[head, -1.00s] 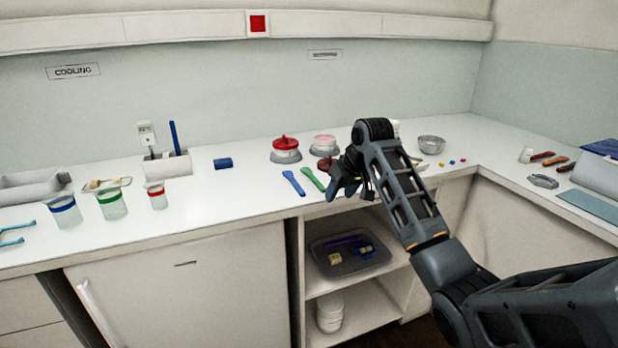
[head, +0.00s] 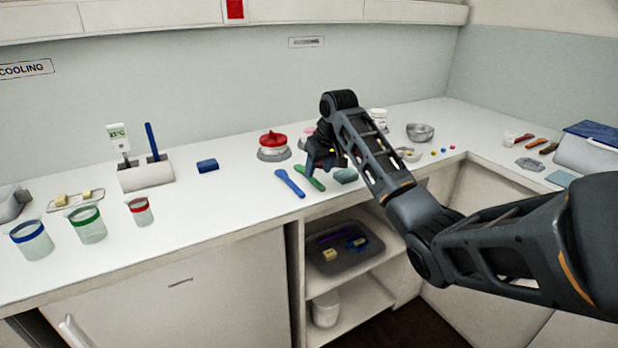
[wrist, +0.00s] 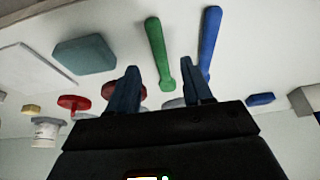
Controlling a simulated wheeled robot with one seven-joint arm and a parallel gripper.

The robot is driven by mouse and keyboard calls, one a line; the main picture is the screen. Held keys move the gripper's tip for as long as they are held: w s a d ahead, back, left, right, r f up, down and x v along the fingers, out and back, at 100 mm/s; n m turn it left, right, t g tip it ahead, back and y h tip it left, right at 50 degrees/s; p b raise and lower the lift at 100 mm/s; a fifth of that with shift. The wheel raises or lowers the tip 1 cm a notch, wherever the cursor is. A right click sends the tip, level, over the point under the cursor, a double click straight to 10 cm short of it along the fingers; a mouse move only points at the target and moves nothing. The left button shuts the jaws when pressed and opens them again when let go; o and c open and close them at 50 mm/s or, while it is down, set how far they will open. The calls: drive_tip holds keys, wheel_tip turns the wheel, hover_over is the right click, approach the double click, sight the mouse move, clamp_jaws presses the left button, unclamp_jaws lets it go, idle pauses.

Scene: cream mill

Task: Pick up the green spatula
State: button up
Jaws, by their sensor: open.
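The green spatula (head: 309,177) lies on the white counter near its front edge, just right of the blue spatula (head: 289,183). In the wrist view the green spatula (wrist: 157,50) points between my fingers, and the blue spatula (wrist: 209,42) lies beside it, in line with one finger. My gripper (head: 322,162) is over the counter at the far end of the green spatula; it also shows in the wrist view (wrist: 170,88), open with nothing between its fingers. The gripper hides part of the counter behind it.
A teal block (head: 346,175) lies right of the green spatula. A red-lidded jar (head: 273,145) stands behind the spatulas. A metal bowl (head: 420,132) is further right. A shelf below holds a grey tray (head: 345,262).

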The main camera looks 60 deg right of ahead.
sight(315, 179)
drive_tip(key=shift+x, duration=1.95)
drive_tip(key=shift+w, duration=0.1)
drive_tip(key=shift+c, duration=0.3)
clamp_jaws()
